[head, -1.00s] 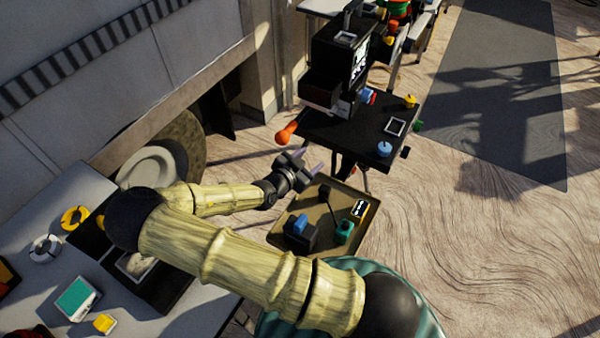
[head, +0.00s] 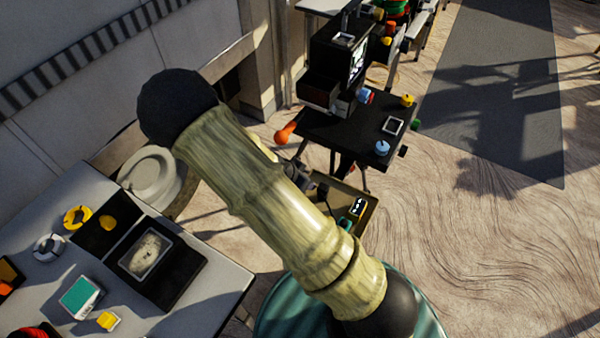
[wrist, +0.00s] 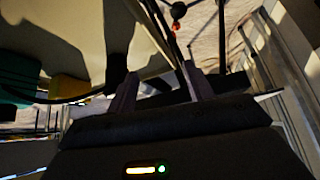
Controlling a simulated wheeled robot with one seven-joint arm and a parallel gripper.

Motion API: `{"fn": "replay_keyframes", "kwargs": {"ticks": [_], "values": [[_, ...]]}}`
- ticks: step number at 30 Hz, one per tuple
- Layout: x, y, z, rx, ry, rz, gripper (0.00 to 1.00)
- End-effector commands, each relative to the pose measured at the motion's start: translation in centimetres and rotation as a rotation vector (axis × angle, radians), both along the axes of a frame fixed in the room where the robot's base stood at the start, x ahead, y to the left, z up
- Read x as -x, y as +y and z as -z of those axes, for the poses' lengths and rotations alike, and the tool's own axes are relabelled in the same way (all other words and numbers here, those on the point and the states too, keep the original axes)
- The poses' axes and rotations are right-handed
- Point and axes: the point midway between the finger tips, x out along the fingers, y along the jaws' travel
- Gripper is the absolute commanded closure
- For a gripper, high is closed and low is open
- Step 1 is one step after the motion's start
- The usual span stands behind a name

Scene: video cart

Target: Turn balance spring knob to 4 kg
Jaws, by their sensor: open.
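The black video cart (head: 335,135) stands at upper middle in the head view. It carries an orange knob or handle (head: 286,133) at its left corner, a yellow knob (head: 407,100), a light blue knob (head: 382,147) and a green knob (head: 416,124). I cannot tell which is the balance spring knob, and no scale is readable. My gripper (wrist: 158,75) is open in the wrist view, with nothing seen between its fingers. In the head view its jaws are mostly hidden behind my arm, below the cart's left side and apart from the orange knob.
A grey table (head: 190,322) with parts stands at lower left. A dark mat (head: 510,90) lies right; the wooden floor between is clear.

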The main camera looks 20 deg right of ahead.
Motion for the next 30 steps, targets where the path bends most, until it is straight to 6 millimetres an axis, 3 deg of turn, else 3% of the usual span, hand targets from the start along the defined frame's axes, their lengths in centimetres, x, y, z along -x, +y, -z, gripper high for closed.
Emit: {"fn": "replay_keyframes", "kwargs": {"ticks": [14, 30], "values": [[2.2, 1.7, -3.1, -0.18, 0.155, -0.174, 0.48], [4.9, 2.5, -8.4, -0.299, 0.246, -0.446, 0.48]]}}
